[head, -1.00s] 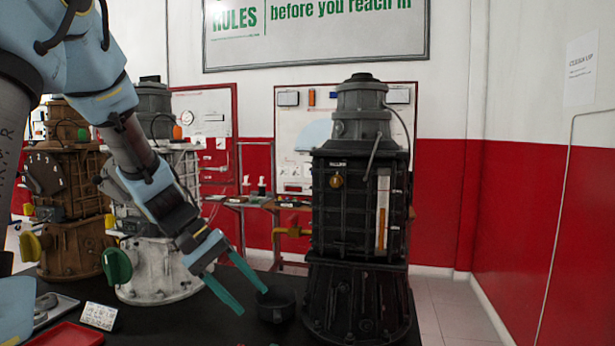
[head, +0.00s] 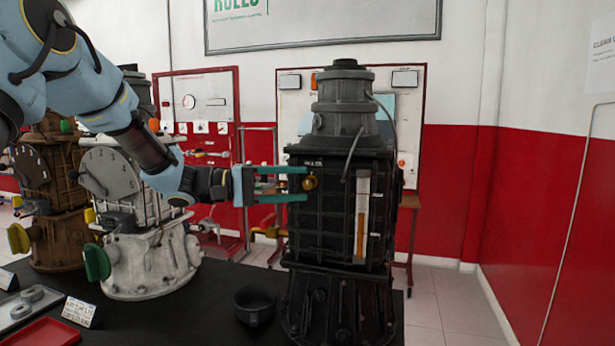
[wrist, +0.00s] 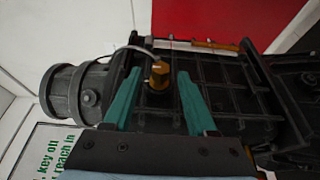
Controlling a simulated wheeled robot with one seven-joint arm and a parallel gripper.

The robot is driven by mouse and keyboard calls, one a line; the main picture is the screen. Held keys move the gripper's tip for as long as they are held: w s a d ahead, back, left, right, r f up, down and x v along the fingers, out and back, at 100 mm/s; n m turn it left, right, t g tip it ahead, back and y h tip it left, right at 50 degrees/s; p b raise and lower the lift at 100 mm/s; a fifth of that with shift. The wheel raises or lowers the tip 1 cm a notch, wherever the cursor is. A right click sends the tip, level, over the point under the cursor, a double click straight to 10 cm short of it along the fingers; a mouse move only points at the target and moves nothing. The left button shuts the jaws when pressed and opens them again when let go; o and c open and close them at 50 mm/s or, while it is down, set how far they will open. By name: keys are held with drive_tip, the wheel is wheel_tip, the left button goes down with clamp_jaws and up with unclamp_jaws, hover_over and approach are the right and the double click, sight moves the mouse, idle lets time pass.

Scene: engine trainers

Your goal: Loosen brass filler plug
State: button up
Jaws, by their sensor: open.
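The brass filler plug (head: 310,183) sticks out of the upper front of the black engine trainer (head: 335,225), under a small label. My gripper (head: 305,184) is open with its two green fingers level, one above and one below the plug's height in the head view. In the wrist view the plug (wrist: 159,74) lies between the two fingertips (wrist: 158,72), with a gap on each side. Neither finger visibly touches it. How far the tips reach along the plug is hard to tell.
A round black dish (head: 255,303) stands on the dark table at the black trainer's left foot. A yellow handle (head: 268,231) juts left from behind it. A white trainer (head: 145,255) and a brown trainer (head: 50,205) stand at left. A red tray (head: 40,333) lies front left.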

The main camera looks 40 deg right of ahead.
sight(308, 189)
drive_tip(key=shift+p+x, duration=0.4)
drive_tip(key=shift+x, duration=1.25)
clamp_jaws()
